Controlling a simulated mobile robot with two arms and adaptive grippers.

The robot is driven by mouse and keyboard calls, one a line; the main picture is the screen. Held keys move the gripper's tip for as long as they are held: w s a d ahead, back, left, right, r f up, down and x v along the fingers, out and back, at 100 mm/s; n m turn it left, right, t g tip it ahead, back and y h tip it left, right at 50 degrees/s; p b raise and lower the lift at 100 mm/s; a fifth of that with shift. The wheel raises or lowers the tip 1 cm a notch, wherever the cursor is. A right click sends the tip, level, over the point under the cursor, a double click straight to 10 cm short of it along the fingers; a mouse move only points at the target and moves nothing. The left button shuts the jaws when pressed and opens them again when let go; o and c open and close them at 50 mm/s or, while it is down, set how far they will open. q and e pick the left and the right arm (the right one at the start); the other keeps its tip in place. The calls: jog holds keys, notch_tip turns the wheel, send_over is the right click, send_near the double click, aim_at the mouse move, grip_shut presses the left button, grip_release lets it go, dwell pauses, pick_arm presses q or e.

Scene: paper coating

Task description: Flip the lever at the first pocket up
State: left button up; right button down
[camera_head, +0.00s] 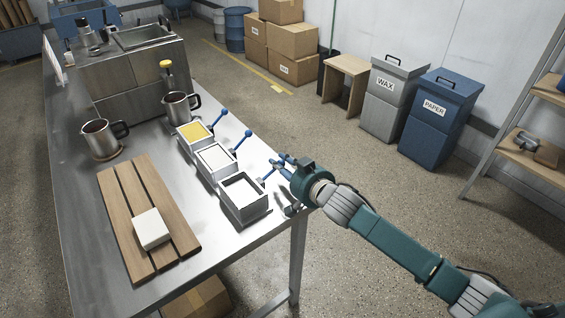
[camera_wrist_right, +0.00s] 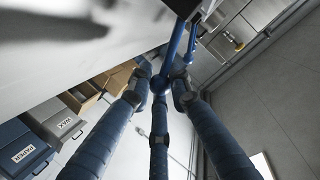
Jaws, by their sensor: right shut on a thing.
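The far lever (camera_head: 217,120) and middle lever (camera_head: 241,140) slant upward. My right gripper (camera_head: 279,168) is at the near pocket's lever (camera_head: 268,174), partly hiding it. In the right wrist view, its blue fingers close around the lever's ball end (camera_wrist_right: 160,85). My left gripper is out of view.
A slatted wooden board (camera_head: 122,205) with a white block (camera_head: 152,229) lies left of the pockets. Two metal pitchers (camera_head: 101,141) (camera_head: 177,108) stand behind. Wax (camera_head: 392,100) and paper (camera_head: 431,118) bins stand on the floor beyond the table.

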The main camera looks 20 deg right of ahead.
jog(key=shift+s+a+r+n+h+p, duration=0.25)
jog(key=shift+a+r+n+h+p, duration=0.25)
jog(key=shift+n, duration=0.3)
jog(key=shift+r, duration=0.1)
jog(key=c, duration=1.6)
grip_release()
jog(key=shift+c, duration=0.2)
jog(key=shift+r, duration=0.1)
jog(key=shift+s, duration=0.1)
jog(key=v, duration=1.1)
jog(key=shift+s, duration=0.45)
jog(key=shift+d+f, duration=0.1)
jog(key=shift+f, duration=0.1)
